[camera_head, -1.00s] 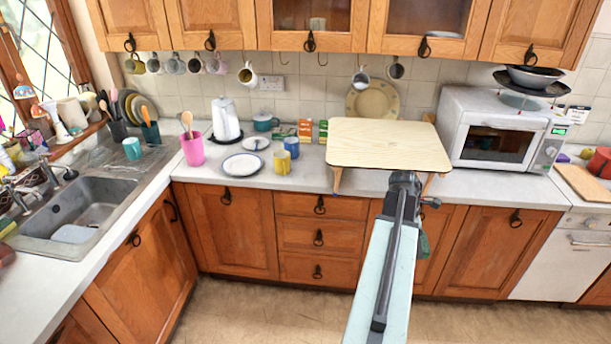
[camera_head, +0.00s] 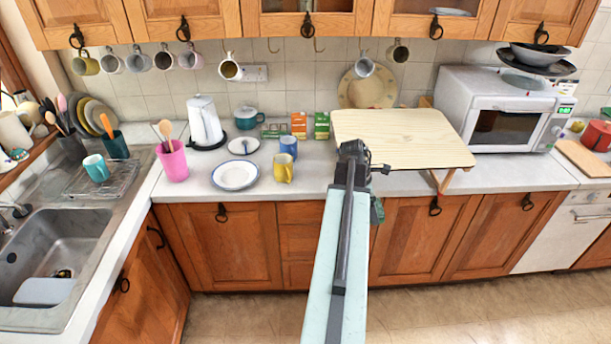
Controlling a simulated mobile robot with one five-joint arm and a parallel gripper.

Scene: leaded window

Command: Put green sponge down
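The green sponge (camera_head: 377,211) shows as a small dark green piece just right of my arm, in front of the cabinet doors and below the counter's front edge. My gripper (camera_head: 374,194) hangs down at the end of my pale blue arm. Its fingers are mostly hidden behind the arm, but the sponge keeps its place beside it, so it appears shut on the sponge. The wooden board on legs (camera_head: 405,138) stands on the counter, just behind and right of the arm's end.
A yellow mug (camera_head: 283,170), blue mug (camera_head: 288,147), white plate (camera_head: 235,175) and pink cup (camera_head: 172,162) stand left on the counter (camera_head: 310,185). The sink (camera_head: 50,250) is far left. The microwave (camera_head: 497,110) is at right. Bare counter shows in front of the mugs.

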